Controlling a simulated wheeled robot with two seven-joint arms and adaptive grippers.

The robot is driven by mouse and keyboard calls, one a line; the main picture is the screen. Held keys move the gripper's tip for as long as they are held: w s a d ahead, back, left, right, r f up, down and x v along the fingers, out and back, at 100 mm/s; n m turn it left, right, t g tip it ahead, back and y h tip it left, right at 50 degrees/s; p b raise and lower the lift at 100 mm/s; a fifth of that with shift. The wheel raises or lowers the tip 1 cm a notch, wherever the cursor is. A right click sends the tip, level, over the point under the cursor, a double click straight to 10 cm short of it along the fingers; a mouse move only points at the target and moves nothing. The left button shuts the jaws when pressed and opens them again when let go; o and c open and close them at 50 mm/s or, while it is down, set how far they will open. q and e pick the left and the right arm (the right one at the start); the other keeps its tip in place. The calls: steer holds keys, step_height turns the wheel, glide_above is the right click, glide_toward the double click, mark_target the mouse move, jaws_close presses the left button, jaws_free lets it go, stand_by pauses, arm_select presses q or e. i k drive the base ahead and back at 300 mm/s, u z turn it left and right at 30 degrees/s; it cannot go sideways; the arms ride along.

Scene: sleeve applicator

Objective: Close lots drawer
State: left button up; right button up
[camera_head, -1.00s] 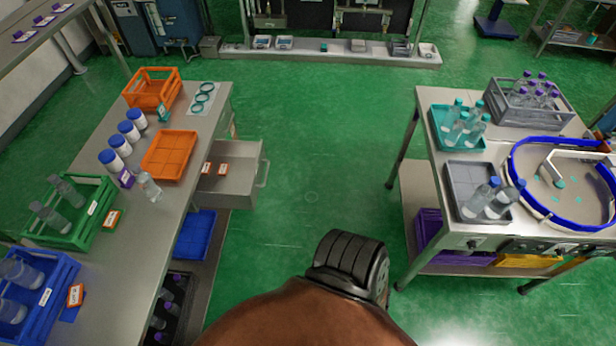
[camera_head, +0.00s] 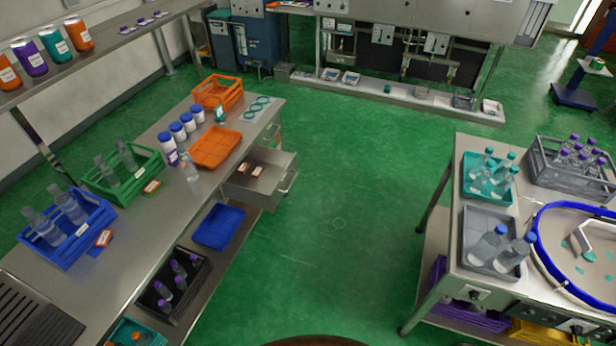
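The drawer (camera_head: 266,193) is a grey metal drawer under the left workbench (camera_head: 158,232). It is pulled out to the right, into the aisle. Two small orange-and-white labelled items (camera_head: 251,169) lie inside it. Its bar handle (camera_head: 288,183) faces the aisle. No writing on the drawer front can be read. Neither of my grippers is in view. Only a brown curved edge, which seems to be part of me, shows at the bottom middle.
An orange tray (camera_head: 215,147), an orange crate (camera_head: 217,92), a green crate (camera_head: 125,176) and a blue crate (camera_head: 67,229) stand on the left bench. A blue bin (camera_head: 218,227) sits on its lower shelf. The right table (camera_head: 470,210) holds bottle trays. Green floor (camera_head: 345,190) between is clear.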

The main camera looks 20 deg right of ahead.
mark_target(266, 192)
steer(key=z, duration=0.7)
steer(key=i, duration=1.4)
steer(key=u, duration=0.25)
